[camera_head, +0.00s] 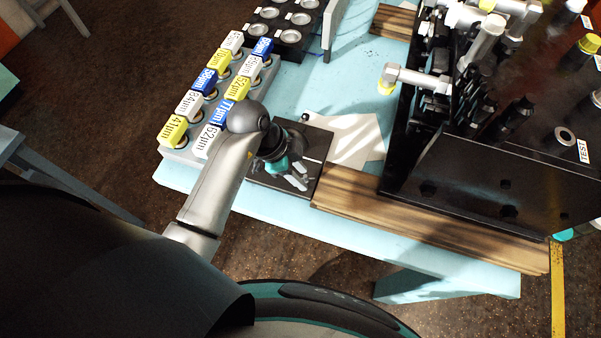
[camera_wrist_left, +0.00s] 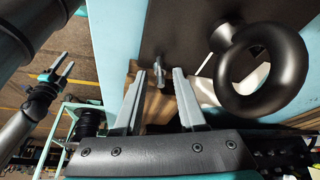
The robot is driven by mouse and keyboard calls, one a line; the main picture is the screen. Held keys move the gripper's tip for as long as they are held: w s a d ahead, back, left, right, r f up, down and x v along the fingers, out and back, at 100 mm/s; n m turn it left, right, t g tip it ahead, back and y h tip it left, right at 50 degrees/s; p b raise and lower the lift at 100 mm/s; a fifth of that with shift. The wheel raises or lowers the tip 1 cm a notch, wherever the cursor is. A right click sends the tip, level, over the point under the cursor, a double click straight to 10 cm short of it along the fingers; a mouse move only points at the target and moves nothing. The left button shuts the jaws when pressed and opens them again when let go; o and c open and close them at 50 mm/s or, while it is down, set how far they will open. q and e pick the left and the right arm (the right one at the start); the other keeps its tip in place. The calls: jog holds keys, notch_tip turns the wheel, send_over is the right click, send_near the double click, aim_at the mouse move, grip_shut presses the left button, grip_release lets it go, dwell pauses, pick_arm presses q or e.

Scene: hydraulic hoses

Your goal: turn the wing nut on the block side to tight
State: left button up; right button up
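My left gripper (camera_head: 297,180) is above a flat dark plate (camera_head: 318,145) on the table, left of the black block (camera_head: 490,185). In the left wrist view its two fingers (camera_wrist_left: 167,72) are apart, with nothing clasped between them. A small metal piece with a stem (camera_wrist_left: 159,73), which looks like the wing nut, shows just beyond the left fingertip against a dark surface. I cannot tell whether it touches the finger or how tight it is. It is not made out in the head view. My right gripper (camera_wrist_left: 64,68) shows far off in the left wrist view, its fingers apart.
A thick dark ring (camera_wrist_left: 262,72) stands close right of the fingers. A wooden board (camera_head: 430,215) lies along the block's front. Labelled caps (camera_head: 203,85) in several colours stand in a rack at the left. Metal fittings (camera_head: 420,78) stick out from the block.

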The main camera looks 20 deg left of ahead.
pick_arm(q)
jog(key=shift+d+f, duration=0.1)
jog(key=shift+f, duration=0.15)
grip_shut()
dwell(0.5)
